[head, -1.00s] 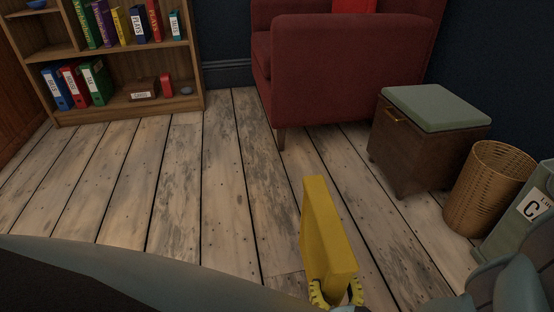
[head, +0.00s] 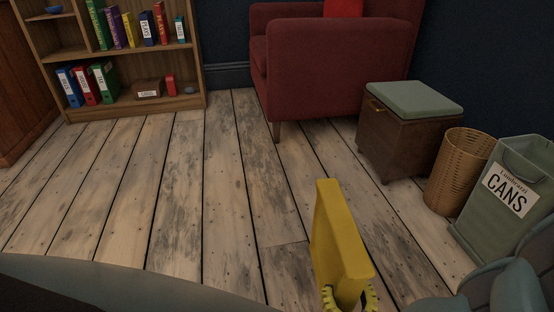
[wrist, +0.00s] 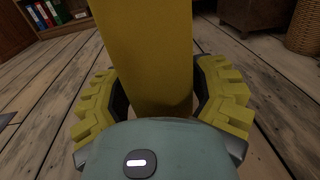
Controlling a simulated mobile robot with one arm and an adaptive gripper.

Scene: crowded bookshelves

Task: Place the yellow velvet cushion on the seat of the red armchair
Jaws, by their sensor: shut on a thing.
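The yellow cushion (head: 341,240) is a flat slab held upright at the bottom of the head view. My gripper (head: 349,297) is shut on its lower end, and the wrist view shows the cushion (wrist: 150,55) between the yellow fingers of my gripper (wrist: 160,100). The red armchair (head: 325,75) stands at the back, beyond the cushion and apart from it. I see its side and arm. Its seat is mostly hidden behind the near arm, and a bright red cushion (head: 343,8) shows at the top edge.
A brown ottoman with a green top (head: 405,135) stands right of the armchair. A wicker basket (head: 458,172) and a green CANS bin (head: 508,195) are beside it. A bookshelf (head: 130,105) with binders is at the back left. The wooden floor (head: 190,200) between is clear.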

